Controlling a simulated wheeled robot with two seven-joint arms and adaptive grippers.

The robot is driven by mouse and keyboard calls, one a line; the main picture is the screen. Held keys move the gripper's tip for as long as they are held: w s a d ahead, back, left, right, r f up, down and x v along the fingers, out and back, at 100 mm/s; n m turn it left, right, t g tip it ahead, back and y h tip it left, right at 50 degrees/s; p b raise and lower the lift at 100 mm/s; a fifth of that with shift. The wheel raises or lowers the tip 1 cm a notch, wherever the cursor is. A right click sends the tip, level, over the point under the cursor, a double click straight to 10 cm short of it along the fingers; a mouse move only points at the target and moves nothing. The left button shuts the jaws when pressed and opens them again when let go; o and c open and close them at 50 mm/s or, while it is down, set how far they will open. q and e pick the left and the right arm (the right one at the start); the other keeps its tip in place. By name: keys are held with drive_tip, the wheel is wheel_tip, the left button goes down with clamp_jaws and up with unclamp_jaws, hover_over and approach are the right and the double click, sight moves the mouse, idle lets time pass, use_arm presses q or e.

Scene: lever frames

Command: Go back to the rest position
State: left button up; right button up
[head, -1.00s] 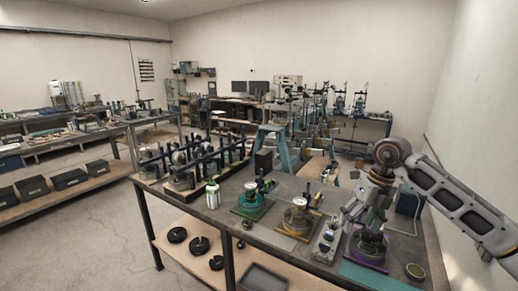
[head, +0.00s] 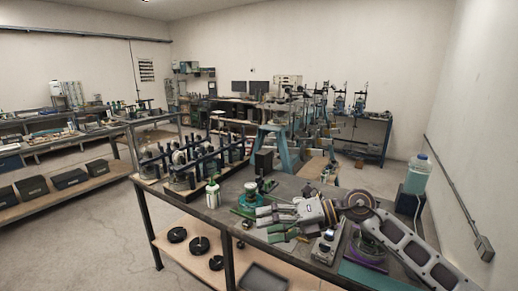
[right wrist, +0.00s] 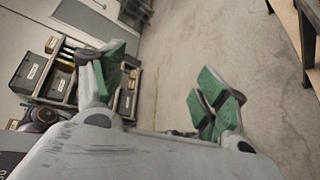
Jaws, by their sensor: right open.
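My right gripper (head: 266,222) is open and empty, pointing left above the front bench in the head view. Its green-padded fingers (right wrist: 160,88) stand wide apart in the right wrist view, with only floor and shelving beyond them. A lever frame on a green base (head: 246,208) stands on the bench just behind the fingers, partly covered. A lever frame on a purple base (head: 366,256) stands to the right, partly behind my forearm. The frame with the orange base is hidden behind my gripper. My left gripper is not in view.
The front bench (head: 300,186) holds a white-green bottle (head: 212,195), a rack of dark posts (head: 205,160) and a grey control box (head: 325,246). A clear jug (head: 418,175) stands on a blue unit at the right, near the wall. Floor at the left is open.

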drive_tip(key=a+r+m+t+y, duration=0.3)
drive_tip(key=r+m+y, duration=0.1)
drive_tip(key=r+y, duration=0.15)
drive_tip(key=w+d+r+m+t+h, duration=0.1)
drive_tip(key=w+d+r+m+t, duration=0.25)
drive_tip(key=m+t, duration=0.65)
drive_tip(key=w+d+f+m+t+h, duration=0.2)
drive_tip(key=d+f+m+t+h, duration=0.4)
drive_tip(key=m+h, duration=0.45)
drive_tip(key=s+d+f+m+g+h, duration=0.2)
drive_tip(key=d+f+m+g+h, duration=0.25)
drive_tip(key=f, duration=0.45)
drive_tip(key=s+d+f+m+g+h, duration=0.1)
drive_tip(key=s+d+f+m+h, duration=0.25)
drive_tip(key=d+f+m, duration=0.45)
drive_tip(key=s+f+g, duration=1.1)
drive_tip(key=s+f, duration=0.6)
drive_tip(key=s, duration=0.4)
wheel_tip(320, 180, down, 32)
drive_tip(key=s+g, duration=0.1)
drive_tip(key=s, duration=0.1)
drive_tip(key=s+d+f, duration=0.2)
drive_tip(key=s+f, duration=0.8)
drive_tip(key=s, duration=0.1)
drive_tip(key=s+d+f+g, duration=0.1)
drive_tip(key=s+d+f, duration=0.1)
drive_tip(key=s+f, duration=0.8)
drive_tip(key=shift+s+d+f, duration=0.25)
drive_tip(key=shift+s+d, duration=0.05)
drive_tip(key=shift+s, duration=0.5)
